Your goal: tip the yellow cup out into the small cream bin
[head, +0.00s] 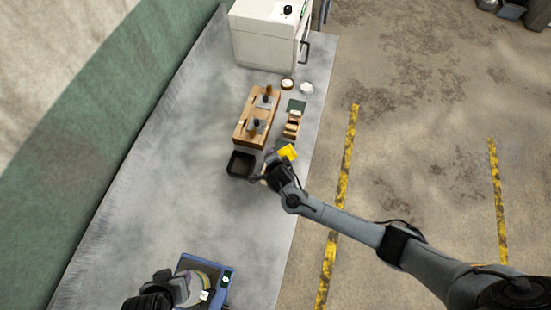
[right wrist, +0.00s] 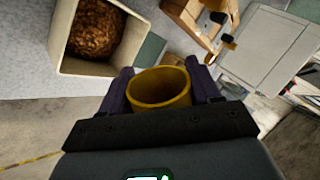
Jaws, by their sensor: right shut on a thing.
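The yellow cup (head: 287,152) is held in my right gripper (head: 279,160) above the table's right side. In the right wrist view the cup (right wrist: 160,87) sits between both fingers of the gripper (right wrist: 163,90), its round mouth facing the camera; no contents show in the visible part of its inside. The small cream bin (right wrist: 128,52) is at the upper left of that view, apart from the cup, with brown grains (right wrist: 96,28) in it. In the head view my right gripper mostly hides this bin. My left gripper (head: 180,288) is at the bottom, by a round container; its fingers are unclear.
A dark square bin (head: 241,164) stands left of my right gripper. Behind are a wooden stand (head: 244,130) with dark-handled tools, a small wooden rack (head: 292,124), two small bowls and a white cabinet (head: 262,40). A blue device (head: 221,284) stands in front. The table's left side is clear.

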